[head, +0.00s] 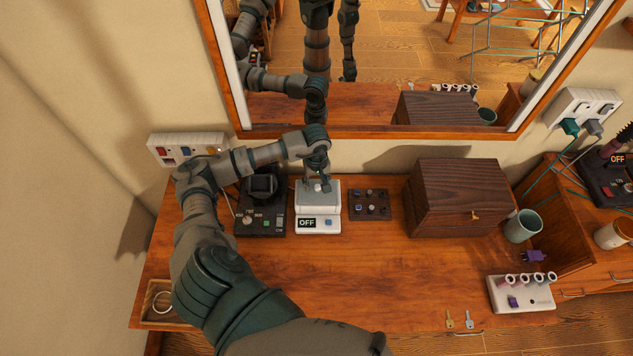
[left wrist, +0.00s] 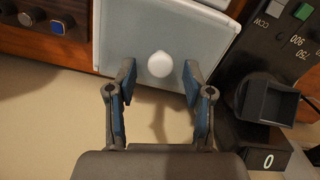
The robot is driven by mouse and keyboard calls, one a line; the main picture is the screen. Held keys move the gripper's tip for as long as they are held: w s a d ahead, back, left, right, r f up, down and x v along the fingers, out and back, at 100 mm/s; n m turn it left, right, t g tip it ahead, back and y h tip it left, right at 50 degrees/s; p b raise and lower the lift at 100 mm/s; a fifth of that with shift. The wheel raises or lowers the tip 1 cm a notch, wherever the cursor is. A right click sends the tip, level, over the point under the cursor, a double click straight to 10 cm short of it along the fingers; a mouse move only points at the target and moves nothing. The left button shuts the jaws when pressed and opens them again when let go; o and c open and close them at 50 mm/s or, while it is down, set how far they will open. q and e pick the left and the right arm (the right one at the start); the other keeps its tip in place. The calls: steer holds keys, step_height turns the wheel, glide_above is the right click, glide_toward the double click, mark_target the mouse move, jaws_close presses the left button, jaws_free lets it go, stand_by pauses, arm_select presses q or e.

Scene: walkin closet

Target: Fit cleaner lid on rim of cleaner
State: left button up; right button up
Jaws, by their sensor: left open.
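The cleaner (head: 318,226) is a white box with an OFF display, standing on the wooden dresser top below the mirror. Its pale grey lid (head: 313,200) lies on top of it; I cannot tell whether it sits flush all round. In the left wrist view the lid (left wrist: 140,30) shows a round white knob (left wrist: 160,64). My left gripper (head: 318,184) is over the lid. It is open, with its fingertips (left wrist: 158,72) on either side of the knob and gaps showing between. My right gripper is not directly in view.
A dark device with a black cup-like part (head: 262,212) stands close left of the cleaner, a small dark knob panel (head: 370,204) close right. A wooden box (head: 455,198) stands farther right, near a green cup (head: 522,226). The front middle of the dresser top (head: 390,270) is clear.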

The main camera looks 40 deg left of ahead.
arm_select(q)
step_height(320, 180, up, 12)
stand_by(0.5)
steer(key=shift+a+f, duration=0.1)
steer(key=shift+f, duration=0.05)
stand_by(0.3)
